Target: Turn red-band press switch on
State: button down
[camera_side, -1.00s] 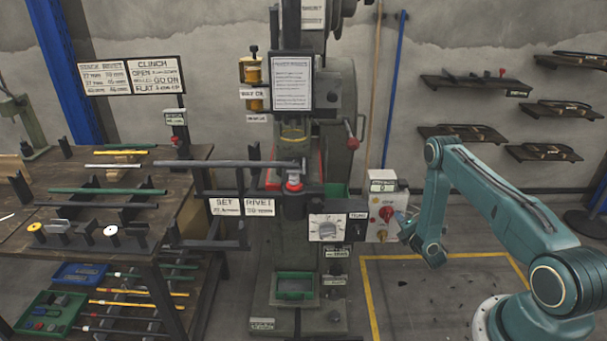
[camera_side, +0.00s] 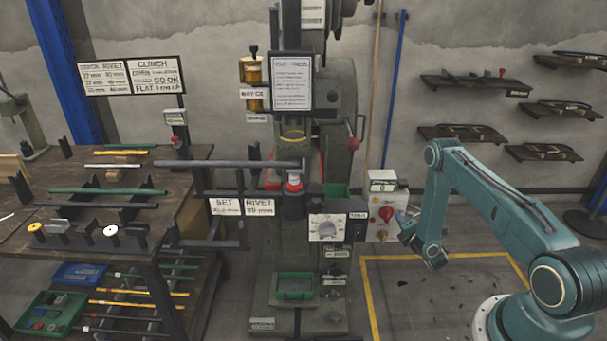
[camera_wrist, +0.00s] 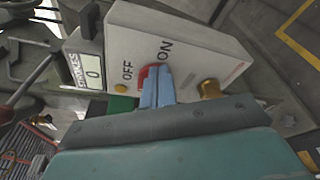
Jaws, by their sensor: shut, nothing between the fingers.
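The press (camera_side: 335,150) stands in the middle of the side view, with red strips on its frame near the work area. A white switch box (camera_side: 381,235) is at its right, carrying a red rotary switch (camera_side: 386,214). In the wrist view the box face (camera_wrist: 195,55) reads OFF on the left and ON on the right. The red switch (camera_wrist: 144,74) is partly hidden there behind my fingers. My gripper (camera_wrist: 157,88) is shut and empty, its blue fingertips right at the switch; contact cannot be told. In the side view my gripper (camera_side: 406,230) is just right of the box.
A counter (camera_wrist: 84,70) reading 0 and a brass knob (camera_wrist: 210,88) flank the switch. A lever with a red knob (camera_side: 352,143) is above. A cluttered bench (camera_side: 180,165) stands left; floor at right is open.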

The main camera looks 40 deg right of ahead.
jog(key=shift+s+d, duration=0.2)
jog(key=shift+d, duration=0.05)
jog(key=shift+s+a, duration=0.1)
jog(key=shift+w+a+f+v, duration=0.1)
jog(key=shift+a+v, duration=0.1)
jog(key=shift+v, duration=0.75)
jog(key=shift+w+a+f+v, duration=0.1)
jog(key=shift+a+v, duration=0.05)
jog(key=shift+v, duration=0.8)
jog(key=shift+w+a+f+v, duration=0.1)
jog(key=shift+a+f+v, duration=0.1)
jog(key=shift+v, duration=0.7)
jog(key=shift+r, duration=0.15)
jog(key=r, duration=0.1)
jog(key=a+r, duration=0.1)
jog(key=r, duration=0.1)
jog(key=shift+w+a, duration=0.2)
jog(key=shift+a, duration=0.15)
jog(key=shift+w+d, duration=0.1)
jog(key=shift+w, duration=0.05)
jog(key=shift+w+d, duration=2.3)
jog(key=shift+d, duration=0.05)
